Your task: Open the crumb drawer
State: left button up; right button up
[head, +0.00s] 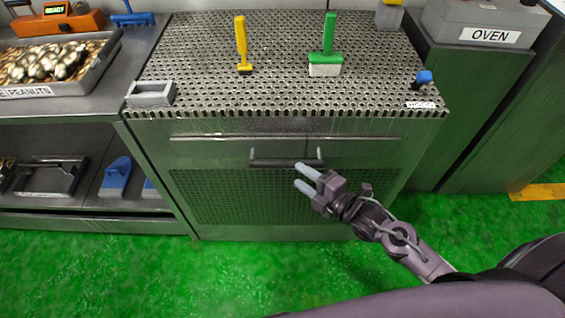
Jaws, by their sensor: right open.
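The crumb drawer (210,150) is a wide metal front just under the perforated top of the cabinet, and it looks closed. Its dark bar handle (285,164) sits at the lower middle of that front. My right gripper (302,178) is open and empty, with its two pale fingers pointing left. The fingers are just below the right part of the handle in the picture. I cannot tell whether they touch it. My left gripper is not in view.
The perforated top (190,60) holds a yellow scraper (241,45), a green brush (326,50), a small metal box (151,94) and a blue-knobbed item (424,77). The green floor in front is clear.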

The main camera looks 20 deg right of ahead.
aim_at(287, 167)
jog(key=shift+w+a, duration=0.1)
jog(key=shift+w, duration=0.05)
jog(key=x, duration=0.7)
jog(key=shift+w+a+r, duration=0.1)
jog(key=shift+a, duration=0.05)
grip_shut()
